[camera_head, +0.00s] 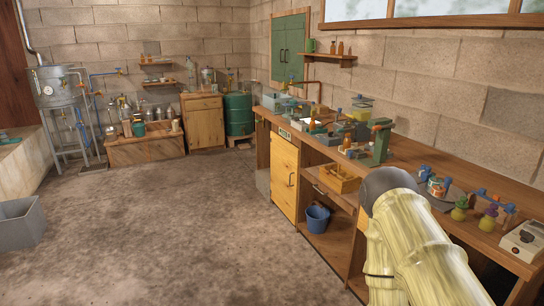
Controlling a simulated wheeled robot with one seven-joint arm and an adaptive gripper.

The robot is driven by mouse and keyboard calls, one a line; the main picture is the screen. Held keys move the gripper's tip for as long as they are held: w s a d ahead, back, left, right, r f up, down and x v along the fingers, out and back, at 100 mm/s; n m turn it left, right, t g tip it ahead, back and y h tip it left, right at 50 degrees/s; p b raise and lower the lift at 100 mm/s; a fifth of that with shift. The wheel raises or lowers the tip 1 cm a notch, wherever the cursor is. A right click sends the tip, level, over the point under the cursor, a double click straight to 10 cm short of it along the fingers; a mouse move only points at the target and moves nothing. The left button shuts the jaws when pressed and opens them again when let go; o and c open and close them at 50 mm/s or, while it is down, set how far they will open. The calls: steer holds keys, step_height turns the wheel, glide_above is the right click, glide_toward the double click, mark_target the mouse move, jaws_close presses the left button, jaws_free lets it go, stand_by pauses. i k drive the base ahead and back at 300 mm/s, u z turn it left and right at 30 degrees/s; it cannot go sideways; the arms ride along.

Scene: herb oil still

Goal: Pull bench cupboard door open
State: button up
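The bench cupboard door (283,172) is a yellow-orange wooden panel at the left end of the long bench (448,213) on the right. It looks shut. A small dark upright handle (291,180) is near its right edge. My pale yellow arm rises from the lower right, with a dark rounded joint at its upper end, and covers part of the bench front to the right of the door. My gripper is not visible in this view. Nothing covers the door.
Open shelves beside the door hold a blue bucket (317,218) and a wooden crate (339,179). Bottles and instruments crowd the benchtop. A grey bin (22,224) stands at the far left. A green drum (239,114) stands at the back. The concrete floor (170,230) before the door is clear.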

mark_target(284, 158)
steer(key=u, duration=0.1)
steer(key=i, duration=3.3)
steer(key=u, duration=0.05)
